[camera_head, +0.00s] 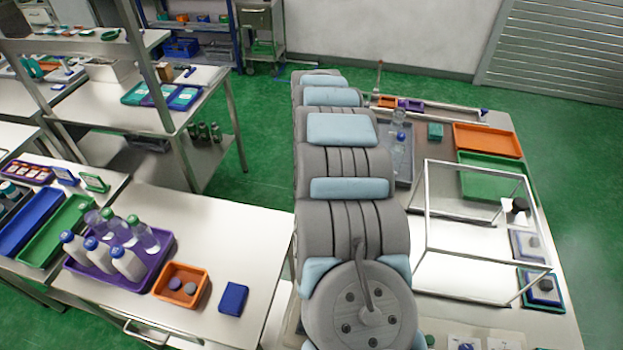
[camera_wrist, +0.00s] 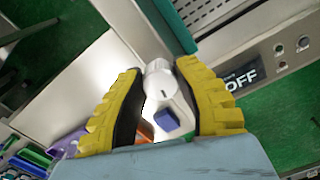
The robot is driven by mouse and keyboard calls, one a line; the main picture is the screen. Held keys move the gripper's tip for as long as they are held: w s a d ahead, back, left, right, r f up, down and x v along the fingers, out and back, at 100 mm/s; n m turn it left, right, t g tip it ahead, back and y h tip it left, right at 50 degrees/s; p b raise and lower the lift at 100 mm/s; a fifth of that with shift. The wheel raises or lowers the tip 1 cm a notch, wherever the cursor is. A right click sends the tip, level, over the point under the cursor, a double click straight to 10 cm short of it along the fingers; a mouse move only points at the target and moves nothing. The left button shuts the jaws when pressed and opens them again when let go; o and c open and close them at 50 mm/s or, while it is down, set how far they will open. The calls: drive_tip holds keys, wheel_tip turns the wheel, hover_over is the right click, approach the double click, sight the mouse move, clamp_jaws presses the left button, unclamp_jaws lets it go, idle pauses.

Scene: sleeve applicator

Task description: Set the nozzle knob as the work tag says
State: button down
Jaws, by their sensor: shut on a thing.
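My gripper (camera_wrist: 160,72) shows in the wrist view, its two yellow-and-black fingers pointing up the picture. It is shut on a small white round knob (camera_wrist: 157,86) between the fingertips, which I take for the nozzle knob. A short dark mark shows on the knob. Beside it is a pale machine body with a dark display (camera_wrist: 241,77) reading "OFF". No work tag can be made out for sure. In the head view my arm hides the middle, and neither the gripper nor the knob shows.
In the head view, a blue box (camera_head: 233,297), an orange tray (camera_head: 161,291) and a purple tray with bottles (camera_head: 77,268) stand on the left table. A clear-framed box (camera_head: 427,200) and green tray (camera_head: 470,185) are on the right table. Small buttons (camera_wrist: 280,48) sit near the display.

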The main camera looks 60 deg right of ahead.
drive_tip(key=shift+f+n, duration=0.1)
drive_tip(key=shift+n, duration=0.5)
drive_tip(key=c, duration=0.7)
unclamp_jaws()
drive_tip(key=shift+d, duration=0.1)
drive_tip(key=shift+w+r, duration=0.15)
drive_tip(key=shift+r, duration=0.05)
